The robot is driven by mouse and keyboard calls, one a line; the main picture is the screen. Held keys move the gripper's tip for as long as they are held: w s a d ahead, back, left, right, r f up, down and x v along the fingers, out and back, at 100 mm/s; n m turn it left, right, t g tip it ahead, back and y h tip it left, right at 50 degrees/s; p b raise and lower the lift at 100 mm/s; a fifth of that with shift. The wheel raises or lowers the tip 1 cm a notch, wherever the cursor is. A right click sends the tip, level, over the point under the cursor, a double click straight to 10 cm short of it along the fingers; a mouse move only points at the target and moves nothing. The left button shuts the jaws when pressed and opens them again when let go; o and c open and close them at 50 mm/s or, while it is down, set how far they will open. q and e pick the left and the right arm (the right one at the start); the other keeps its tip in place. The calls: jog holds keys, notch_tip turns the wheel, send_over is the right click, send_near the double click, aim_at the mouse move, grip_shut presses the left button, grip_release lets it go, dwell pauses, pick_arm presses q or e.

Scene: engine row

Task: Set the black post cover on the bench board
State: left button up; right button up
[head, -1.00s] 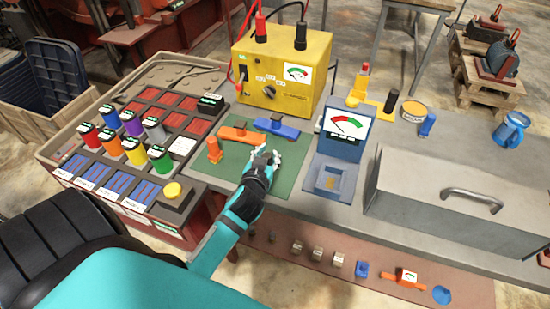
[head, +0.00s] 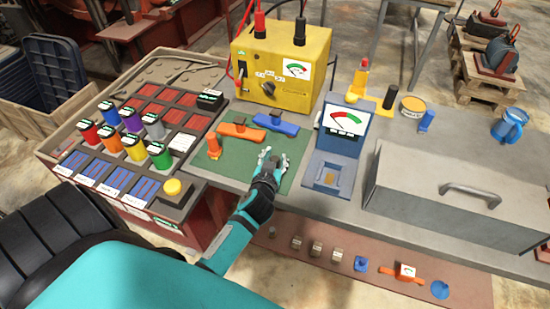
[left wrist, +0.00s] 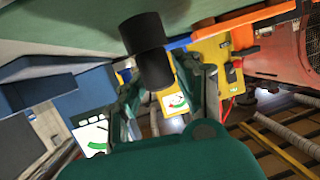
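The black post cover (left wrist: 146,45) is a dark stepped cylinder in the left wrist view, with a wider end and a narrower part. My left gripper (head: 272,162) has its fingers on both sides of the narrower part and looks shut on it. In the head view the cover is small and mostly hidden by the fingers. The gripper is over the near part of the green bench board (head: 232,172). I cannot tell whether the cover touches the board. My right gripper is not in view.
An orange piece (head: 240,131) and a blue piece (head: 276,123) lie at the board's back, with an orange post (head: 213,146) at its left. A blue meter stand (head: 338,140) is to the right. A yellow box (head: 280,65) stands behind. A grey metal case (head: 450,200) fills the right side.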

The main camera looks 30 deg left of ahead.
pick_arm(q)
jog(key=shift+o, duration=1.1)
jog(key=shift+r, duration=0.25)
jog(key=b+v, duration=0.1)
jog(key=v, duration=1.1)
jog(key=shift+b, duration=0.3)
jog(key=shift+f, duration=0.1)
